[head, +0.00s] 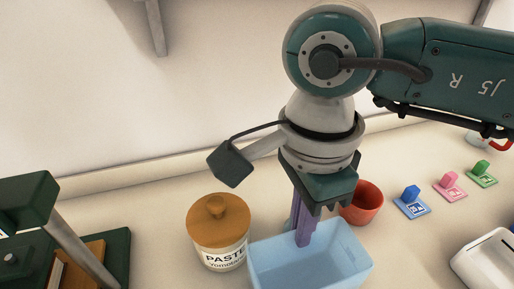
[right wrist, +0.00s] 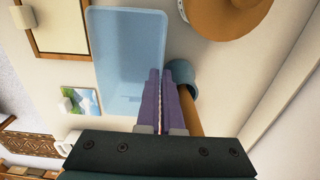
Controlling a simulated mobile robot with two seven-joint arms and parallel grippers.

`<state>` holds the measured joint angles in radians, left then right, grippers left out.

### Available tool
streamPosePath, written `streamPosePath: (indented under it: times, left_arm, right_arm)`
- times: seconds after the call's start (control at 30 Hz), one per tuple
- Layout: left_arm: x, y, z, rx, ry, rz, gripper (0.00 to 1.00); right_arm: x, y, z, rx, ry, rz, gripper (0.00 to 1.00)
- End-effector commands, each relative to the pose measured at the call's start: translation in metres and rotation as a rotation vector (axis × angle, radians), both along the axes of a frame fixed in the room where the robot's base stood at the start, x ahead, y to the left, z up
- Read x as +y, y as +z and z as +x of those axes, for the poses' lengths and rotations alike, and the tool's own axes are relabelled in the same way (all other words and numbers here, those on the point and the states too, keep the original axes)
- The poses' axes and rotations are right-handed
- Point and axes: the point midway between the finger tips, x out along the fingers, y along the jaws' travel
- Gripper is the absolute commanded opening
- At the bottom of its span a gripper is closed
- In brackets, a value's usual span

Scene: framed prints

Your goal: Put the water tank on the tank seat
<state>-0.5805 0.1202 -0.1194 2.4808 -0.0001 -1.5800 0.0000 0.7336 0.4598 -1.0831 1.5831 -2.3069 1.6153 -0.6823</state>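The water tank (head: 345,265) is a pale blue, open-topped, see-through box on the counter at the bottom middle of the head view. It also shows in the right wrist view (right wrist: 125,45). My right gripper (head: 304,238) points down at the tank's far wall, one purple finger inside and the other behind it. In the right wrist view the fingers (right wrist: 162,85) are close together at the tank's side wall, with only a thin gap; they look shut on that wall. No left gripper fingers show. I cannot tell which thing is the tank seat.
A wooden-lidded paste jar (head: 218,232) stands close left of the tank, and a red cup (head: 362,203) just behind its right side. Blue (head: 412,202), pink (head: 450,186) and green (head: 481,174) small stands line the right. A white object (head: 490,262) sits at lower right.

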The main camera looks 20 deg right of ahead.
Motion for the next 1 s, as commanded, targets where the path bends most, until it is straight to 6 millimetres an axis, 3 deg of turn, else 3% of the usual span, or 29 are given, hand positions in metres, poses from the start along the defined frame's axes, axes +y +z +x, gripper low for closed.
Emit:
streamPosePath:
  times: [0.37,0.5,0.73,0.87,1.0]
  left_arm:
    - [0.000,-0.005,0.000,0.001,-0.001,0.000,0.50]
    - [0.000,-0.004,0.000,0.001,-0.001,0.000,0.50]
    - [0.000,-0.003,0.000,0.001,-0.001,0.000,0.50]
    - [0.000,0.001,0.000,0.001,-0.001,0.000,0.50]
    - [0.000,0.001,0.000,0.001,-0.001,0.000,0.50]
  right_arm:
    - [0.000,-0.006,0.000,-0.002,0.000,0.000,0.00]
    - [0.000,-0.005,0.000,-0.001,0.000,0.000,0.15]
    - [0.000,-0.004,0.000,-0.001,0.000,0.000,0.16]
    - [0.000,0.003,0.001,-0.003,0.000,0.001,0.16]
    - [0.000,0.027,0.002,-0.008,0.002,0.000,0.16]
